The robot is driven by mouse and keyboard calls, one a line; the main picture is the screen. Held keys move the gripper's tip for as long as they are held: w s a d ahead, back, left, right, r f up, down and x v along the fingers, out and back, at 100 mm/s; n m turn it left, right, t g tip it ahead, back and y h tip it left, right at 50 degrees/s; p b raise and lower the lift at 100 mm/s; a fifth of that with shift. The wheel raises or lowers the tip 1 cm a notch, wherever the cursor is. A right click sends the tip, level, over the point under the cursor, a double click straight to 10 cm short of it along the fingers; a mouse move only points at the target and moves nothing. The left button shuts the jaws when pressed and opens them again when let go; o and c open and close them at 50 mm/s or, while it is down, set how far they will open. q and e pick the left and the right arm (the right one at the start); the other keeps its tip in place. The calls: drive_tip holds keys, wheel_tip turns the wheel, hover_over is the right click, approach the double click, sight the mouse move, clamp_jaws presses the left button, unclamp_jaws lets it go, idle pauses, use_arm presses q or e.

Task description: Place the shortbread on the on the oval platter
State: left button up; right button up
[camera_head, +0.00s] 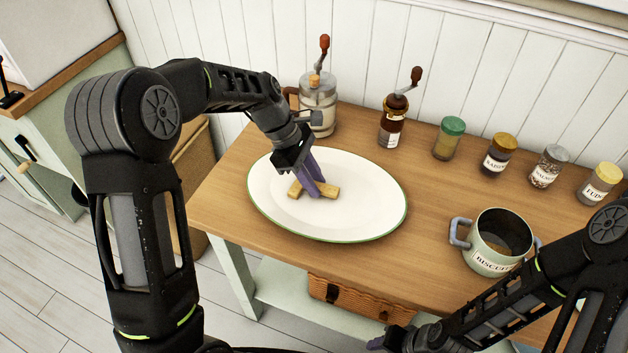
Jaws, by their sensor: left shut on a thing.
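The white oval platter (365,208) with a thin green rim lies on the left part of the wooden table. The golden-brown shortbread (329,191) is at the middle of the platter, and some of it also shows left of my fingers. I cannot tell if this is one piece or two. My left gripper (314,189) points down over the platter, its purple fingers shut on shortbread and partly hiding it. Whether the held piece touches the platter is unclear. My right gripper (376,343) is low at the bottom edge, off the table's front, and only partly seen.
A green pot labelled biscuits (492,262) stands right of the platter. A grinder jar (318,100), a brown mill (393,120) and several spice jars (497,155) line the back. A wicker basket (345,297) sits below. Bare tabletop lies between platter and pot.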

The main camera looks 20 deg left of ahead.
use_arm(q)
drive_tip(key=shift+s+f, duration=0.1)
drive_tip(key=shift+f, duration=0.1)
drive_tip(key=shift+s+f, duration=0.3)
drive_tip(key=shift+f, duration=0.35)
drive_tip(key=o, duration=0.8)
drive_tip(key=shift+a+f+b, duration=0.15)
drive_tip(key=shift+b, duration=0.15)
drive_tip(key=shift+o, duration=0.2)
drive_tip(key=shift+w+a+r, duration=0.15)
drive_tip(key=shift+w+r, duration=0.1)
drive_tip(key=shift+r, duration=0.55)
drive_tip(key=v, duration=1.2)
drive_tip(key=shift+d+p, duration=0.25)
drive_tip(key=shift+p, duration=0.05)
drive_tip(key=shift+w+r, duration=0.1)
drive_tip(key=shift+w, duration=0.05)
